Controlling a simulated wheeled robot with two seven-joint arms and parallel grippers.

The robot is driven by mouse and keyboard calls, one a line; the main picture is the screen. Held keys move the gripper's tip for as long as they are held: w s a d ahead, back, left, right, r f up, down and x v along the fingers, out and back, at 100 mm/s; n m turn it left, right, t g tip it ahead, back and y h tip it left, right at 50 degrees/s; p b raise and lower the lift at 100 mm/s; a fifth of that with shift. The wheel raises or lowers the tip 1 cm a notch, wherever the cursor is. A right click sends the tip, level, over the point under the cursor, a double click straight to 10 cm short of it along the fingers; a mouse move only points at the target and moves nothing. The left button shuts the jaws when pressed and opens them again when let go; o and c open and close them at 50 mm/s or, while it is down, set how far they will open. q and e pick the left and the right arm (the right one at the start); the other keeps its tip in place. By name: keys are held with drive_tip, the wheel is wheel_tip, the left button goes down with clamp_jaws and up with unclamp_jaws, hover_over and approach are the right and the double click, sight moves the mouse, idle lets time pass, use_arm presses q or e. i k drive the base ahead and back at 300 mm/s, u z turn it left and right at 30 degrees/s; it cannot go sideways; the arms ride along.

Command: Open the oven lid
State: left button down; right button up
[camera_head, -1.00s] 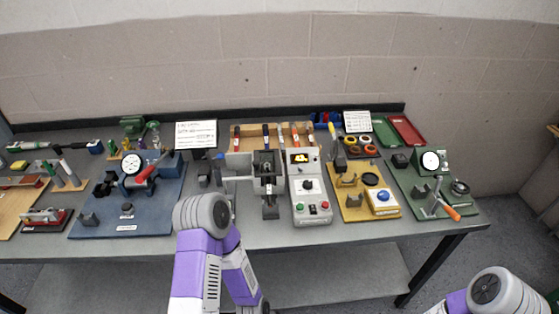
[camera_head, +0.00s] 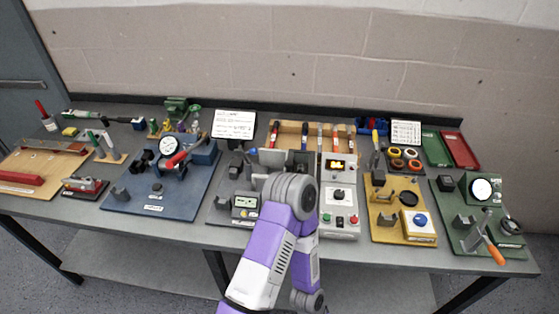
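The oven is hard to pick out. The closest match is a grey boxy fixture (camera_head: 270,158) in the middle of the bench, with a pale flat panel, mostly covered by my arm. I cannot tell the lid's position. A grey control box (camera_head: 341,197) with a lit display and coloured buttons stands just right of it. My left arm's purple links and grey joint rise from the bottom in front of the fixture. I cannot make out the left gripper's fingers; they seem hidden behind the arm. My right gripper is outside the picture.
A blue plate (camera_head: 133,201) with a dial gauge lies left, a yellow fixture plate (camera_head: 385,232) and a green gauge plate (camera_head: 511,252) right. Red and green trays are at the back right. The bench is crowded.

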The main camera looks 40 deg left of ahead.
sight(288, 164)
drive_tip(key=u, duration=1.9)
